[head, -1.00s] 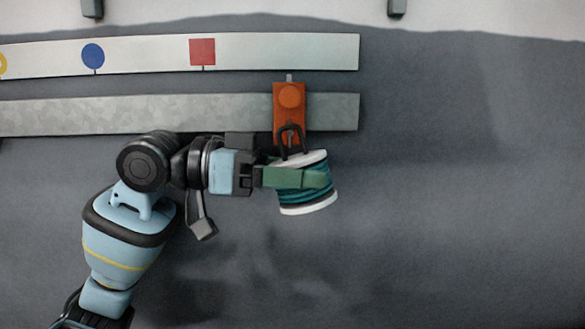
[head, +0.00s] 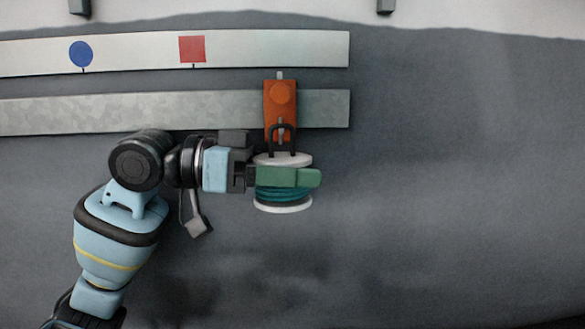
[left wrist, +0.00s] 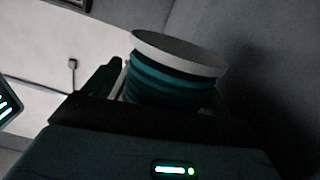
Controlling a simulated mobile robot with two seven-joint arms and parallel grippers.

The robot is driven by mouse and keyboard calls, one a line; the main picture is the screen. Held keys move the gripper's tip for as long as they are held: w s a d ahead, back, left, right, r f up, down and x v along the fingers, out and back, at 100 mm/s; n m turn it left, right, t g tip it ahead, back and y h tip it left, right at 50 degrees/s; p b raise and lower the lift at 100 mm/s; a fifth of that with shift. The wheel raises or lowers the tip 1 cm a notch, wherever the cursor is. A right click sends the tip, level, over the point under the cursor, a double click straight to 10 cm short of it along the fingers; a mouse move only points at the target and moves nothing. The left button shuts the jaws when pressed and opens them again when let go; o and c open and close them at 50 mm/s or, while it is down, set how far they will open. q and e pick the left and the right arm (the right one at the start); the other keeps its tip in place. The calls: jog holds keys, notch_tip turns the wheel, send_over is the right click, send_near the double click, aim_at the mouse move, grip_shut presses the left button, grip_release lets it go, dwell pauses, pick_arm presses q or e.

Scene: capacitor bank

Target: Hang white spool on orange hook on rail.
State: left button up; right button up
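The white spool (head: 283,208) has white flanges, teal winding and a black loop (head: 273,140) on top. It stands upright directly below the orange hook (head: 280,95), which is on the grey metal rail (head: 180,112). The loop overlaps the hook's lower metal tip and appears to hang on it. My left gripper (head: 290,177) reaches in from the left, with a green finger in front of the spool. The fingers look parted around the spool, with the far one hidden. The spool also shows in the left wrist view (left wrist: 175,80). My right gripper is out of view.
A pale strip (head: 270,48) above the rail carries a blue circle (head: 81,54) and a red square (head: 192,49). The dark grey wall to the right of the rail and below it is clear.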

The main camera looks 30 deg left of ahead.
pick_arm(q)
jog(key=shift+o, duration=0.6)
jog(key=shift+a, duration=0.2)
jog(key=b+v, duration=0.1)
jog(key=v, duration=0.6)
jog(key=shift+s+a, duration=0.15)
jog(key=shift+s, duration=0.05)
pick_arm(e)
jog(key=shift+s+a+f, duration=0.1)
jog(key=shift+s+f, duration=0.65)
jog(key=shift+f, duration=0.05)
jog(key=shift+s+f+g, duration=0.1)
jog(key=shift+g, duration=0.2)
